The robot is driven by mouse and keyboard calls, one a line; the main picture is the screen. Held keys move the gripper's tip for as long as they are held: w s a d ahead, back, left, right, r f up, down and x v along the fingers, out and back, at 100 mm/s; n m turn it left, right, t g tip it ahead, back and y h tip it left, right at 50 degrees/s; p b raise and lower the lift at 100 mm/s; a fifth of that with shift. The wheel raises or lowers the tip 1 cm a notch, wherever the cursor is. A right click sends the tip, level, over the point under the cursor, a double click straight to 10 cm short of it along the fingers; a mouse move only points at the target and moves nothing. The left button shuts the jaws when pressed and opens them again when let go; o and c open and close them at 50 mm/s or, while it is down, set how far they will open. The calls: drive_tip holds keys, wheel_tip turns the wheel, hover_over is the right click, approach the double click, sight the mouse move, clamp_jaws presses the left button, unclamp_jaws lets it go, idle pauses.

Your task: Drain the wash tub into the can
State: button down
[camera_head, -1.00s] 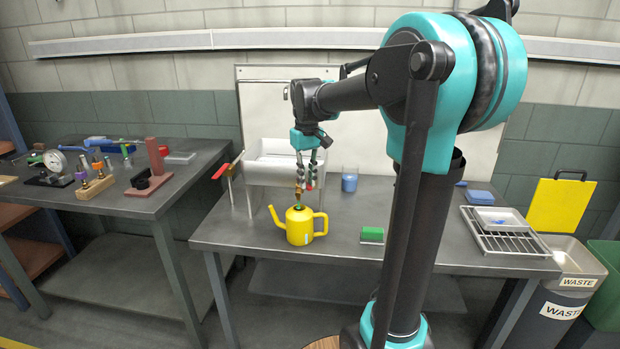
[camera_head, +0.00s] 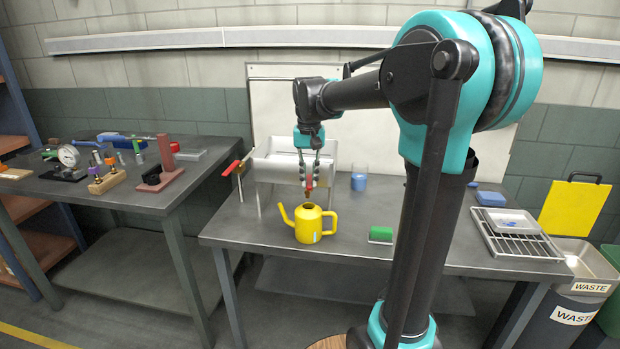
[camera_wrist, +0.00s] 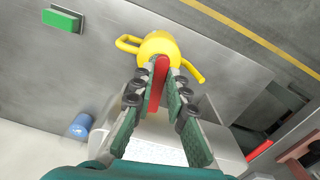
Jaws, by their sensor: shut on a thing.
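The white wash tub (camera_head: 262,170) stands on legs at the back left of the middle bench. A brass tap (camera_head: 309,193) hangs at its front, above the yellow can (camera_head: 308,224). The can stands upright on the bench with its spout to the left. My gripper (camera_head: 309,182) is shut on the tap's red handle (camera_wrist: 157,85), which shows between the fingers in the wrist view. The can (camera_wrist: 155,42) lies just beyond the fingertips there. The fingers hide part of the tap. I cannot tell whether water flows.
A green block (camera_head: 381,233) sits right of the can, and a blue beaker (camera_head: 359,181) behind it. A wire rack (camera_head: 520,243) with a tray lies at the bench's right end. A red lever (camera_head: 231,168) sticks out left of the tub. The left bench (camera_head: 110,200) holds several fittings.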

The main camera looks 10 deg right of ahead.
sight(310, 184)
drive_tip(key=c, duration=1.5)
unclamp_jaws()
wheel_tip(310, 184, up, 12)
drive_tip(key=shift+s, duration=0.1)
